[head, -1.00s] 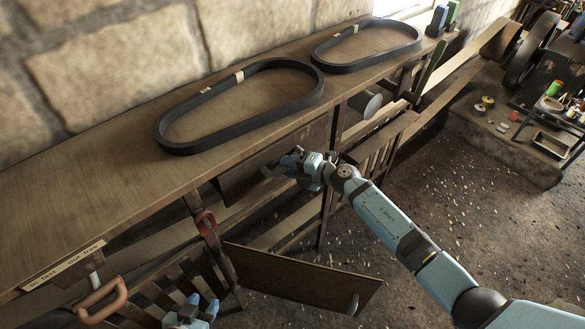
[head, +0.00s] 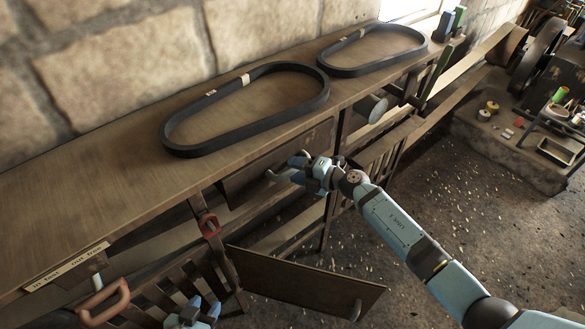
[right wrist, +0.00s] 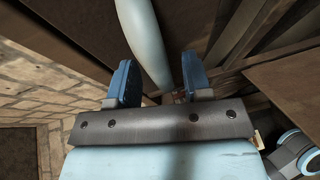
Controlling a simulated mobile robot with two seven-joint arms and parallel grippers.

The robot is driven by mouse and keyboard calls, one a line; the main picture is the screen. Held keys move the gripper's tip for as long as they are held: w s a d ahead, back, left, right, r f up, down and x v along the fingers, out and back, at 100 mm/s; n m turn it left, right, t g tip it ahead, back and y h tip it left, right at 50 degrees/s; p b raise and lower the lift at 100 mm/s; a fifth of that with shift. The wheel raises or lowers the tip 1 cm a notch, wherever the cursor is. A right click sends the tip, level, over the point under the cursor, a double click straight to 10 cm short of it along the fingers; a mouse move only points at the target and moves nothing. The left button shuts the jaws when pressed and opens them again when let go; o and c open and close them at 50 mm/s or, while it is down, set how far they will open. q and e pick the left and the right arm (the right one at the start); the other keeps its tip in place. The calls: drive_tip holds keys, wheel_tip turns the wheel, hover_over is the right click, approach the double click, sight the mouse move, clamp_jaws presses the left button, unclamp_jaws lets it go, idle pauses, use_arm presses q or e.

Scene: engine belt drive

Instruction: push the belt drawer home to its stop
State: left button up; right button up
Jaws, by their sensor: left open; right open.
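The belt drawer's dark wooden front (head: 245,182) is under the bench top, behind my right gripper. It looks close under the bench edge; I cannot tell whether a gap is left behind it. My right gripper (head: 288,170) is open in front of this drawer. In the right wrist view, a pale curved bar, likely the drawer handle (right wrist: 147,42), passes between or just beyond the open fingers (right wrist: 158,82); contact is unclear. My left gripper (head: 194,314) is open at the bottom edge, low in front of slatted wood and away from the drawer.
Two black belts (head: 170,146) (head: 424,46) lie on the bench top (head: 90,190). A hinged wooden door (head: 300,283) stands open below the drawer. Floor is open at right.

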drive_tip(key=v, duration=1.2)
drive_tip(key=shift+r+b, duration=0.15)
drive_tip(key=shift+b, duration=0.15)
drive_tip(key=shift+s+d, duration=0.1)
drive_tip(key=shift+s, duration=0.05)
